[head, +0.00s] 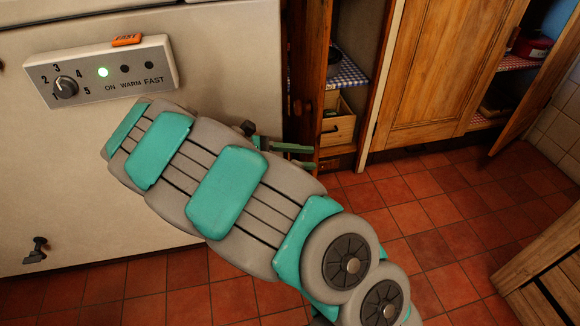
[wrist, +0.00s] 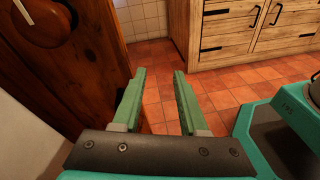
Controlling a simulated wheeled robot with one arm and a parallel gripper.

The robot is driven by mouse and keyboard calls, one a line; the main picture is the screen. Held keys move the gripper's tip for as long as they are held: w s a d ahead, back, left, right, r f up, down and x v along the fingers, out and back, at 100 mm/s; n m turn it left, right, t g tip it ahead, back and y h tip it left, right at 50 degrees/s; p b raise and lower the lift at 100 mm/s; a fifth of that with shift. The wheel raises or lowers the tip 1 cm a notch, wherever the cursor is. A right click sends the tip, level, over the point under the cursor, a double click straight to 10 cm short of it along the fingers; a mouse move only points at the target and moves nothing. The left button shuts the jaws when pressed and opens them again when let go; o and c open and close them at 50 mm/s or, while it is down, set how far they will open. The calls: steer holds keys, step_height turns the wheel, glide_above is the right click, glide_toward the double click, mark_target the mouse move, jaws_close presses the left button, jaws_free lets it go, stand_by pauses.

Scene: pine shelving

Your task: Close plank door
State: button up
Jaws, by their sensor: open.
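A dark wooden plank door (head: 308,60) stands open in the head view, seen nearly edge-on between the cream appliance and an open cupboard with shelves. In the wrist view the dark door (wrist: 85,60) fills the left side, with a round wooden knob (wrist: 45,22) at upper left. My gripper (head: 308,157) is by the lower part of the door in the head view, partly hidden by my arm. In the wrist view my gripper (wrist: 159,72) is open and empty, its fingers to the right of the door. I cannot tell whether a finger touches it.
A cream appliance (head: 225,50) with a control panel (head: 100,70) stands at left. The cupboard holds a drawer box (head: 338,125). A pine door (head: 440,70) and another open door (head: 540,85) are at right. A pine cabinet (wrist: 250,30) stands across the tiled floor (head: 430,215).

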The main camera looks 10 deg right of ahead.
steer(key=w+a+f+n+t+h+b, duration=0.1)
steer(key=w+a+f+n+t+h, duration=0.1)
steer(key=w+a+f+n+t, duration=0.45)
steer(key=shift+m+g, duration=0.55)
steer(key=shift+g, duration=0.4)
steer(key=d, duration=0.5)
steer(key=shift+s+d+b, duration=0.25)
steer(key=shift+s+b, duration=0.05)
steer(key=shift+s, duration=0.1)
jaws_close()
